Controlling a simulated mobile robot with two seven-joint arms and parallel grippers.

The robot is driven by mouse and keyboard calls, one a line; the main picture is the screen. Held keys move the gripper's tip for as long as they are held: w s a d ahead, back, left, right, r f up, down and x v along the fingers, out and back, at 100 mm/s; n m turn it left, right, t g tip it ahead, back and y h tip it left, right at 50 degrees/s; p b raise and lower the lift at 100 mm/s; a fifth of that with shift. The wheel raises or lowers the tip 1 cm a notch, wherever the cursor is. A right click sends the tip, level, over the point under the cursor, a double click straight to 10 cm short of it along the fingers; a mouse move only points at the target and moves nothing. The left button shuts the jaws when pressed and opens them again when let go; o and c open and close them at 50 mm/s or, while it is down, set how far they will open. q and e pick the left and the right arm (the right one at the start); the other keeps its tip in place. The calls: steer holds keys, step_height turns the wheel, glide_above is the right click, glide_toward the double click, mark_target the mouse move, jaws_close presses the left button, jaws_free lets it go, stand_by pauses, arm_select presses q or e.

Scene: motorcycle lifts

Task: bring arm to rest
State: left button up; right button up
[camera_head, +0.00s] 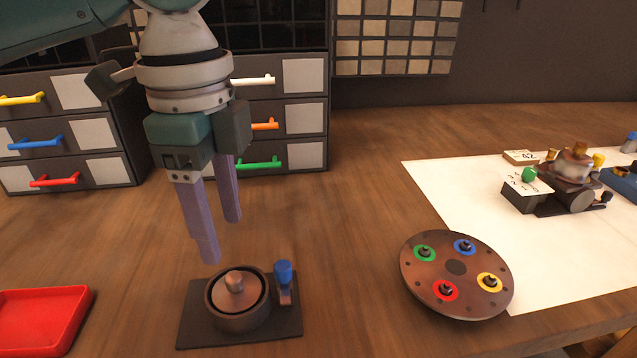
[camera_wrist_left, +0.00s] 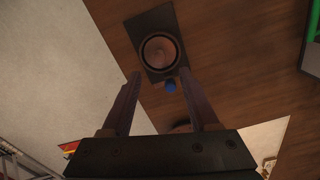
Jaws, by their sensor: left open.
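My left gripper (camera_head: 222,235) hangs from the upper left in the head view, its two purple-grey fingers apart and pointing down. It is open and empty, above and slightly behind a dark base plate (camera_head: 204,335). The plate carries a round cup with a copper-coloured knobbed piece (camera_head: 235,288) in it and a blue-topped peg (camera_head: 283,272) at its right. In the left wrist view, the open gripper (camera_wrist_left: 160,85) shows below the cup (camera_wrist_left: 160,50) and the blue peg top (camera_wrist_left: 170,86). My right gripper is not in view.
A red tray (camera_head: 40,318) lies at the front left. A round disc (camera_head: 456,274) with coloured rings overlaps a white sheet (camera_head: 450,190) at right. A small mechanism (camera_head: 575,175) stands on the sheet. Drawer units (camera_head: 300,112) stand at the back left. Wood between plate and disc is clear.

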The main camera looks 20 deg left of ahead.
arm_select(q)
steer(key=shift+r, duration=1)
